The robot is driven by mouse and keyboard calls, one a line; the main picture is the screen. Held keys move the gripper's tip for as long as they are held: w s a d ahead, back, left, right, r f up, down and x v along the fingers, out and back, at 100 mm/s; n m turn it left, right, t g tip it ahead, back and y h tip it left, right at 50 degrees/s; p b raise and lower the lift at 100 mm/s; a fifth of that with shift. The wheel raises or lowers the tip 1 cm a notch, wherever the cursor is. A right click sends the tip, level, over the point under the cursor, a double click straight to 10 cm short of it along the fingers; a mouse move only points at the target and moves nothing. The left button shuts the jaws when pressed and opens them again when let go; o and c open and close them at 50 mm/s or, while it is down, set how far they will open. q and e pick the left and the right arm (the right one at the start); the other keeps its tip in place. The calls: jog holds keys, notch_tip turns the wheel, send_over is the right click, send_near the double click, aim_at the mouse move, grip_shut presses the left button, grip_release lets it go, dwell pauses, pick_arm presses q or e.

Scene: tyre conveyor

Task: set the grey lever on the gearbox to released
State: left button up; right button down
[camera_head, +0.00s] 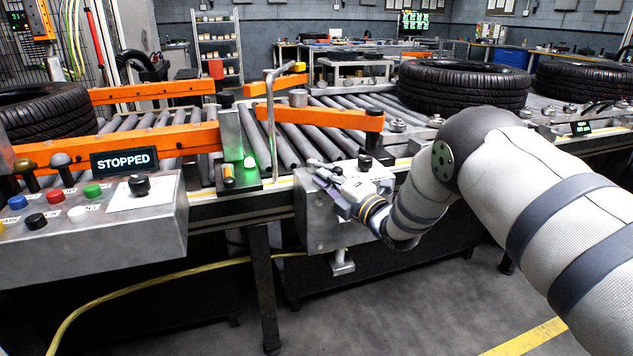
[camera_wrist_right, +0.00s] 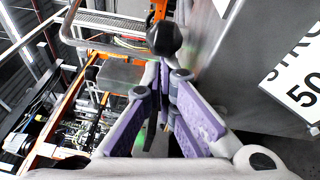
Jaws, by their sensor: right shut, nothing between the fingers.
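The gearbox appears to be the grey metal box (camera_head: 312,222) on the front of the conveyor; its grey side (camera_wrist_right: 235,60) also fills the right of the wrist view, with a white label. My right gripper (camera_head: 320,170) is at the upper front of this box. In the wrist view its purple-padded fingers (camera_wrist_right: 166,66) are shut, with nothing held. A round black knob (camera_wrist_right: 163,38) shows just beyond the fingertips; I cannot tell whether they touch it. I cannot make out the lever's shaft or its setting, as the hand covers that area. My left gripper is out of view.
A bent grey pipe (camera_head: 270,110) stands left of the box, beside orange rails (camera_head: 320,117). The control panel (camera_head: 110,225) at left reads STOPPED. Tyres (camera_head: 462,87) lie on the conveyor behind. The floor in front is mostly clear, with a yellow cable (camera_head: 150,282).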

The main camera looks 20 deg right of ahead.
aim_at(341, 173)
jog(key=n+y, duration=0.1)
jog(key=d+g+y, duration=0.1)
jog(key=shift+w+d+f+n+y, duration=0.1)
jog(key=shift+d+f+n+y, duration=0.1)
jog(key=shift+f+n+y, duration=0.15)
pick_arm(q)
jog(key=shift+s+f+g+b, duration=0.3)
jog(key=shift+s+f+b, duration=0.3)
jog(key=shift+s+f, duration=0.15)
pick_arm(e)
jog(key=shift+w+d+r, duration=0.15)
jog(key=shift+w+d, duration=0.1)
jog(key=shift+d, duration=0.45)
jog(key=shift+w+d+r, duration=0.1)
jog(key=shift+w+d, duration=0.1)
jog(key=shift+d, duration=0.5)
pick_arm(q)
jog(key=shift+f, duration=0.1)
